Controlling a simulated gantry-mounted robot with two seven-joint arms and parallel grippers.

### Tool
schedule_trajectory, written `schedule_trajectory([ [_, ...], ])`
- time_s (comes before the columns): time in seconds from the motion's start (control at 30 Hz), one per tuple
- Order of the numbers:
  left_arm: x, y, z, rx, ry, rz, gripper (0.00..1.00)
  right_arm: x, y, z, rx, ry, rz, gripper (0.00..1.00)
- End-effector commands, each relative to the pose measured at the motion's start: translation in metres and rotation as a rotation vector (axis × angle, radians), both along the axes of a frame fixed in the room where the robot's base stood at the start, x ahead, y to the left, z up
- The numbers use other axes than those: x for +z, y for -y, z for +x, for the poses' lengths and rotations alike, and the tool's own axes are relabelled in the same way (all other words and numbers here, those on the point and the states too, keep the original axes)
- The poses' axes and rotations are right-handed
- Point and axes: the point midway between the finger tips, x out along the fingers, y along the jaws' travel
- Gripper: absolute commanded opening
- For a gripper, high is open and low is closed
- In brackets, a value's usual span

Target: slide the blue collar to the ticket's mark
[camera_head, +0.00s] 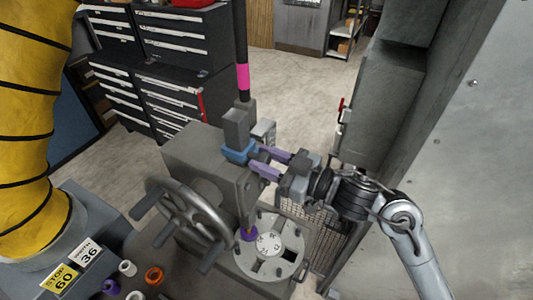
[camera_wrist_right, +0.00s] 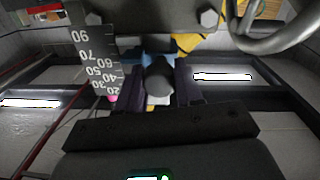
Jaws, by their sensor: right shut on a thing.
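The blue collar (camera_head: 238,155) sits around the dark upright column of the grey machine in the head view. It also shows as blue edges in the right wrist view (camera_wrist_right: 150,58). My right gripper (camera_head: 257,160), with purple fingers, comes from the right and is shut on the collar. In the wrist view a dark round knob (camera_wrist_right: 158,80) lies between the fingers. A grey scale (camera_wrist_right: 92,55) with white numbers from 90 down to 20 stands beside it; the collar's reading is unclear. The yellow ticket (camera_head: 62,279) reads "STOP 60". My left gripper is out of view.
A spoked handwheel (camera_head: 190,212) is left of the column. A round plate (camera_head: 270,250) lies below the gripper. A white card (camera_head: 88,254) reading 36 and small rings, one orange (camera_head: 154,276), are at lower left. A grey cabinet wall (camera_head: 450,110) bounds the right.

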Motion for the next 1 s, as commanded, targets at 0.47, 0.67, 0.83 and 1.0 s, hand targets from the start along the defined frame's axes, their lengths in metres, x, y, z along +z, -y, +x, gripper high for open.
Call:
schedule_trajectory([
  [0.47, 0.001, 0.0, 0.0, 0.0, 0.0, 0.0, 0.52, 0.001, 0.0, 0.0, 0.0, 0.002, -0.001, 0.61],
  [0.67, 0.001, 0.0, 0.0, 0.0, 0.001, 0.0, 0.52, 0.002, 0.0, 0.0, 0.0, 0.002, -0.001, 0.61],
  [0.83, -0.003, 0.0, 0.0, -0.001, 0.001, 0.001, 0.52, 0.0, 0.009, -0.004, -0.002, 0.002, -0.001, 0.61],
  [1.0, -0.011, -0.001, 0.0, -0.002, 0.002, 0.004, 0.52, -0.002, 0.03, -0.017, -0.003, 0.003, -0.003, 0.61],
])
